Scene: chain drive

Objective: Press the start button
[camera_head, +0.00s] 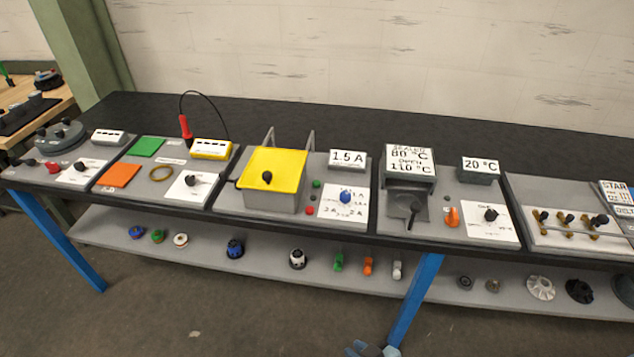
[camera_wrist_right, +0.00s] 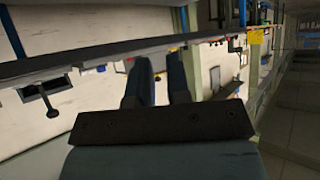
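A small green button (camera_head: 317,184) and a small red button (camera_head: 310,211) sit on a panel right of the yellow-lidded box (camera_head: 272,172). Their labels are too small to read, so I cannot tell which button is the start button. My right gripper (camera_head: 372,350) just enters the bottom edge of the head view, low in front of the bench and well away from the buttons. In the right wrist view its two fingers (camera_wrist_right: 160,80) stand apart with nothing between them. My left gripper is not in view.
The long dark bench (camera_head: 350,125) carries several panels with knobs and displays, including a 1.5 A display (camera_head: 347,158). A grey lower shelf (camera_head: 205,250) holds several small parts. Blue legs (camera_head: 415,300) support the bench. The floor in front is clear.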

